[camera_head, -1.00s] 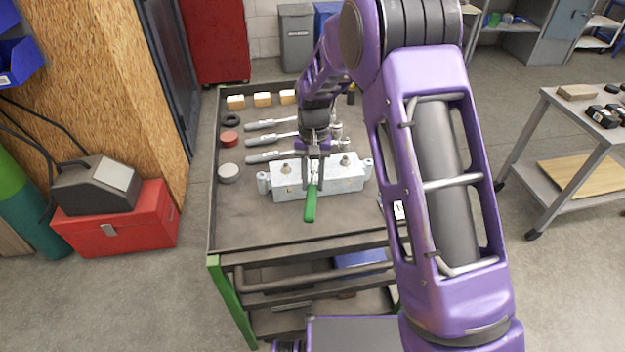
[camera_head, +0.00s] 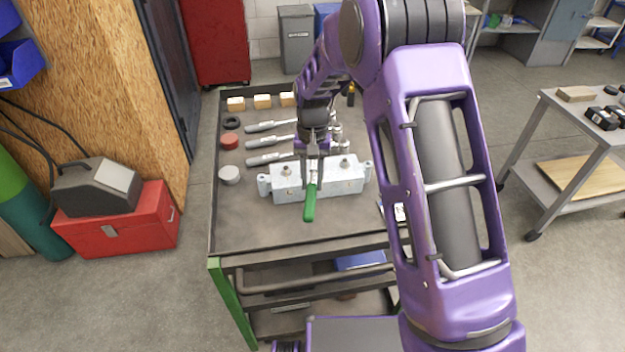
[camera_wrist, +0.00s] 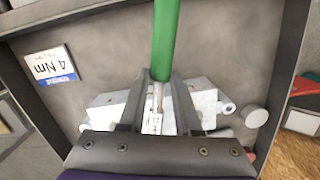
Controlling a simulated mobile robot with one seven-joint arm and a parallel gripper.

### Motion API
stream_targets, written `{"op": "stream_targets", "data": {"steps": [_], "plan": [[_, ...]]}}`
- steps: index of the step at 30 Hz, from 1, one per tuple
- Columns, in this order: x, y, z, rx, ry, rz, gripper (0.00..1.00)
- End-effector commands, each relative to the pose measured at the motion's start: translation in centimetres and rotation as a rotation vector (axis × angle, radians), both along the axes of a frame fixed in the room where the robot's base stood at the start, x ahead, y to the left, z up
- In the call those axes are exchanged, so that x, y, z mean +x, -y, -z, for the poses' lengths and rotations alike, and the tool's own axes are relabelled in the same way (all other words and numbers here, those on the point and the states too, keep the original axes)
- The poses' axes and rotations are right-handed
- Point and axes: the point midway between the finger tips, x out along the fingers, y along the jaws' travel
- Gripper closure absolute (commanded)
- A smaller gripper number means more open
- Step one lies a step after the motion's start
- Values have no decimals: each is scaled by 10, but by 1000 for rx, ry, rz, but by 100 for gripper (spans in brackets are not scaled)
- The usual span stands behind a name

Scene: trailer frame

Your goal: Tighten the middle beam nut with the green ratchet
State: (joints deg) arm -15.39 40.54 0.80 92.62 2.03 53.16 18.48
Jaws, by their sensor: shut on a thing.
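The green ratchet (camera_head: 309,205) lies across the middle of the pale metal beam (camera_head: 345,182), its green handle pointing toward the front of the cart. My gripper (camera_head: 313,160) is over the beam's middle, shut on the ratchet's metal shank. In the wrist view the ratchet (camera_wrist: 165,45) runs between the fingers of my gripper (camera_wrist: 161,78), with the beam (camera_wrist: 108,112) behind. A left nut (camera_head: 286,169) and a right nut (camera_head: 344,162) show on the beam. The middle nut is hidden under the gripper and ratchet, so I cannot see how the ratchet head sits on it.
Several grey-handled tools (camera_head: 268,159) lie behind the beam on the cart top (camera_head: 250,225). Black, red and grey round pieces and wooden blocks (camera_head: 262,101) line the left and back. A "4 Nm" card (camera_wrist: 52,66) lies near the rim. The cart top's front left is clear.

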Motion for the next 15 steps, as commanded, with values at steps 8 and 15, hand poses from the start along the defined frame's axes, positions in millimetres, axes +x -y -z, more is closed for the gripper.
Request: {"op": "stream_targets", "data": {"steps": [8, 15], "plan": [[0, -1, -2, 1, 1, -1, 100], [0, 0, -7, 1, 2, -1, 100]]}}
